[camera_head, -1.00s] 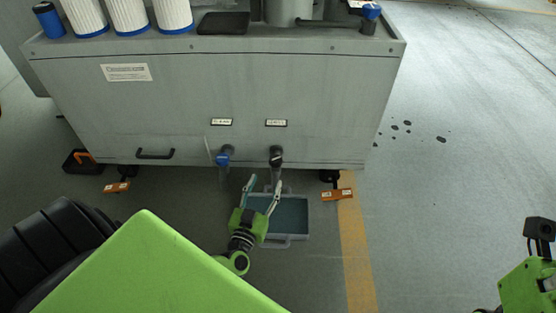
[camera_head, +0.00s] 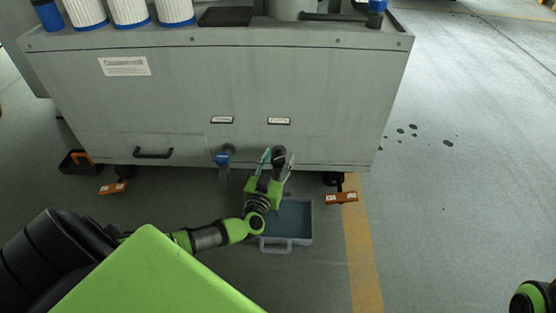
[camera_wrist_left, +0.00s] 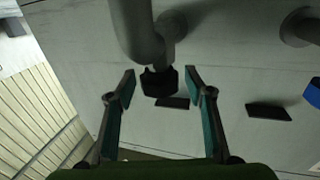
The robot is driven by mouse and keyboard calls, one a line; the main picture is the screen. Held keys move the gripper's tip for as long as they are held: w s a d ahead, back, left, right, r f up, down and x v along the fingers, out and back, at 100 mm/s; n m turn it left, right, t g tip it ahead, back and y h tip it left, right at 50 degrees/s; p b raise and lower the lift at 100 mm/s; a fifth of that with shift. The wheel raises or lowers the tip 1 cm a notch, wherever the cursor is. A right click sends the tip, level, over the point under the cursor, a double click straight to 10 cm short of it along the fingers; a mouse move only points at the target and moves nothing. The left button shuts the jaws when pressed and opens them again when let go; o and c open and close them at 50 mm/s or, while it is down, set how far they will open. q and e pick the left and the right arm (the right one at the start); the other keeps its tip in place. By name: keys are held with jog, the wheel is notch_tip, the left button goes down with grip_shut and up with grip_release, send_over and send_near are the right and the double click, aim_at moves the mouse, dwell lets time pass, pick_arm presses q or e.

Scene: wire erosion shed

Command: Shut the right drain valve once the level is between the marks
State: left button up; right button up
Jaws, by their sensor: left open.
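The right drain valve (camera_head: 279,152) has a black handle and a grey pipe, low on the grey tank's front. My left gripper (camera_head: 277,163) is open, with its two fingers on either side of this valve. In the left wrist view, the black handle (camera_wrist_left: 158,81) lies just beyond and between the open fingertips (camera_wrist_left: 160,80), with a gap on both sides. The grey pipe (camera_wrist_left: 138,28) bends above it. The left drain valve (camera_head: 223,158) has a blue handle. No level marks can be made out. My right gripper is out of view.
A grey tray (camera_head: 309,231) with dark liquid lies on the floor below the right valve, partly behind my left gripper. Orange-tagged feet (camera_head: 341,197) stand at the tank's base. White filters (camera_head: 130,12) stand on top. The floor to the right is open.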

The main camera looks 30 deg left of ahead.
pick_arm(q)
jog(key=c, duration=1.1)
